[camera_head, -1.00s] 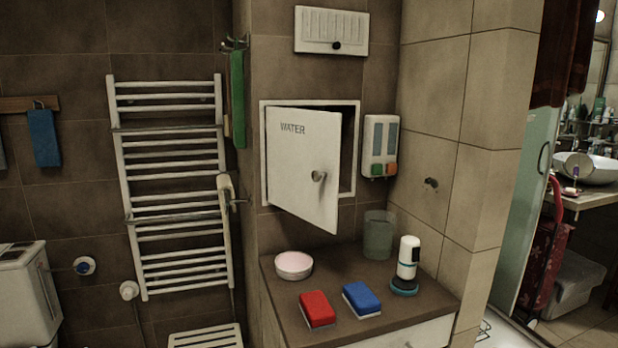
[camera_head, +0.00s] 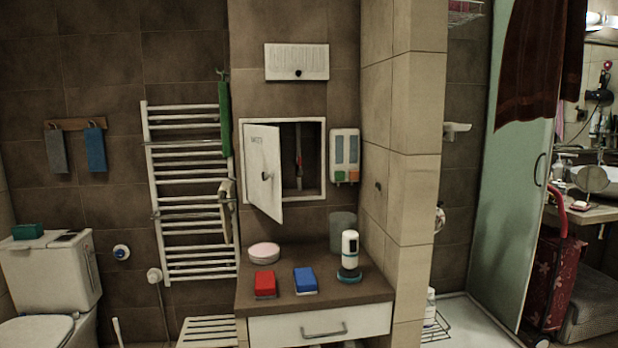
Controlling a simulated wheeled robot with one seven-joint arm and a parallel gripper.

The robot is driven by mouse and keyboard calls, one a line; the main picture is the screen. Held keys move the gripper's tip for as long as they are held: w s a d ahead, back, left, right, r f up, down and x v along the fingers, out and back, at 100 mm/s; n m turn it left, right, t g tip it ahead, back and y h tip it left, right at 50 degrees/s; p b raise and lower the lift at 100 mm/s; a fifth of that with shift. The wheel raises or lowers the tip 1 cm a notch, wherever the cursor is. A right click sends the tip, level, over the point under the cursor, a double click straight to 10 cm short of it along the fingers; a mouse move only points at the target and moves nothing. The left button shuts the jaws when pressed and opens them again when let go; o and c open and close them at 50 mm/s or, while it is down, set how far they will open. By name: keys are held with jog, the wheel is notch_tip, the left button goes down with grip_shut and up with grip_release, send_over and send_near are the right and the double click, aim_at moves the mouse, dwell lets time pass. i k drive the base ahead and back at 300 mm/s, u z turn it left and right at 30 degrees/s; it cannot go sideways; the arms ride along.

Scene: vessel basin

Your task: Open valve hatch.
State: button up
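The white valve hatch door (camera_head: 263,172) is hinged on its left side and stands ajar in its white wall frame (camera_head: 323,160). The rest of the recess is hidden by the door. My gripper is not in view.
A dispenser (camera_head: 344,156) hangs right of the hatch. A towel rail (camera_head: 187,199) stands left.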

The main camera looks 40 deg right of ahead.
aim_at(261, 143)
jog(key=u, duration=0.6)
jog(key=i, duration=0.55)
jog(key=u, duration=0.7)
jog(key=i, duration=0.85)
jog(key=z, duration=0.3)
